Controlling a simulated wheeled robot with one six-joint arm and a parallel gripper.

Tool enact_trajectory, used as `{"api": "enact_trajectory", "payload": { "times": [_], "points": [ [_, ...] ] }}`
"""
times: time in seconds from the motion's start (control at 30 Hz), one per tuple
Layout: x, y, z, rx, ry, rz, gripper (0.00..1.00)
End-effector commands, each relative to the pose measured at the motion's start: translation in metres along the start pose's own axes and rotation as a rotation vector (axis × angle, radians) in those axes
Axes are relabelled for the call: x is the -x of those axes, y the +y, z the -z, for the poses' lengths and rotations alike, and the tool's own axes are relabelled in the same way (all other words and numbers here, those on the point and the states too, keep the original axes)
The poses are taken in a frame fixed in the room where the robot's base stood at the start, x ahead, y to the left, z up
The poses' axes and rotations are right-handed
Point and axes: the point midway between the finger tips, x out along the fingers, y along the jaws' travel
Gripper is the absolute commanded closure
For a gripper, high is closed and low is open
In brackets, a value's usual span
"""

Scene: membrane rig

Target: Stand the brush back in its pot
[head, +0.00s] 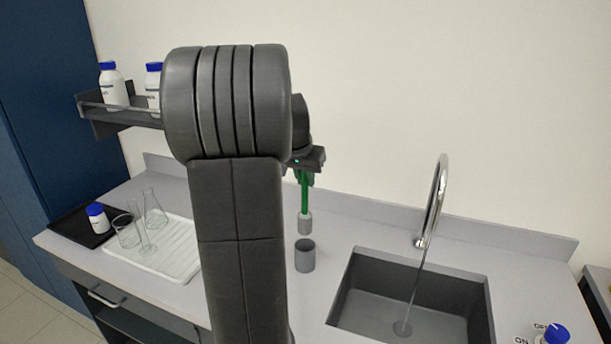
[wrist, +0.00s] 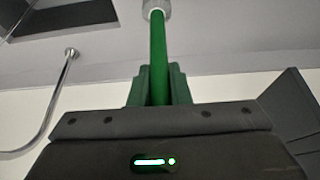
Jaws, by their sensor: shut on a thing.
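The brush has a green handle (head: 304,192) and a pale grey head (head: 305,223) at its lower end. It hangs roughly upright in my gripper (head: 304,175), which is shut on the handle. The grey pot (head: 305,256) stands on the counter, open at the top. In the head view the brush head shows just above the pot's rim, apart from it. In the wrist view the green handle (wrist: 158,58) runs up from between the fingers (wrist: 157,85) to the head (wrist: 157,8). The pot is not seen in the wrist view.
A sink (head: 412,300) with a tall tap (head: 436,200) lies right of the pot. A white drying rack (head: 175,258) with glassware and a black tray (head: 75,226) with a bottle are at the left. A shelf (head: 90,108) holds bottles. My arm hides the counter's middle.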

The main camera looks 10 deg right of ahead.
Motion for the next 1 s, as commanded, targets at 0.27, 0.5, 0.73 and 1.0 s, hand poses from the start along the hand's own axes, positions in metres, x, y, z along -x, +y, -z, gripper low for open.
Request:
{"api": "enact_trajectory", "payload": {
  "times": [0.27, 0.5, 0.73, 1.0],
  "points": [
    [-0.024, 0.0, -0.01, 0.0, 0.0, 0.0, 1.0],
    [-0.042, 0.0, -0.018, 0.0, 0.0, -0.001, 1.0],
    [-0.059, 0.0, -0.025, 0.0, -0.001, -0.001, 1.0],
    [-0.079, 0.0, -0.033, -0.001, 0.0, 0.0, 1.0]
  ]
}}
